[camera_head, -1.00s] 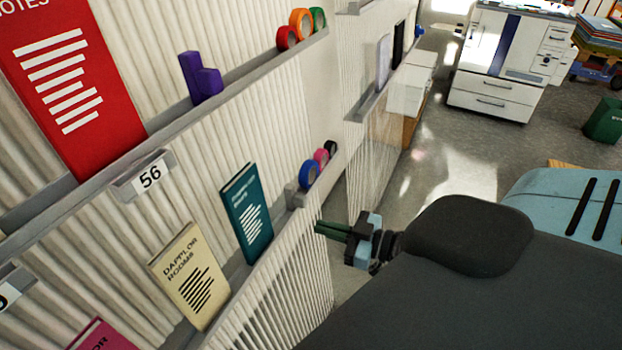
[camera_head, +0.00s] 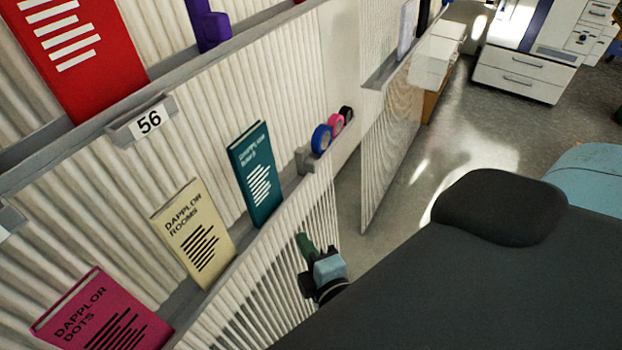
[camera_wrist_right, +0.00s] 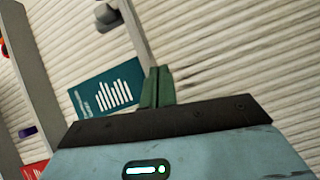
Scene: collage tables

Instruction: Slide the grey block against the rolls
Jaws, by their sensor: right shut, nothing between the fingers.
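The grey block (camera_head: 304,160) sits on the lower ledge of the ribbed wall, just in front of the blue roll (camera_head: 321,140). I cannot tell whether they touch. A pink roll (camera_head: 336,124) and a black roll (camera_head: 347,113) stand behind the blue one. In the wrist view the block (camera_wrist_right: 106,17) shows near the top edge, beyond the fingers. My right gripper (camera_head: 303,238) has green fingers, shut and empty. In the head view it is below the block and the ledge, in front of the ribbed panel. My left gripper is not in view.
A teal book (camera_head: 255,175), a cream book (camera_head: 194,233) and a magenta book (camera_head: 100,315) stand along the lower ledge. A label reading 56 (camera_head: 149,121) is on the upper ledge, with a red book (camera_head: 85,60) and a purple object (camera_head: 210,28) above. Open floor (camera_head: 425,175) lies right.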

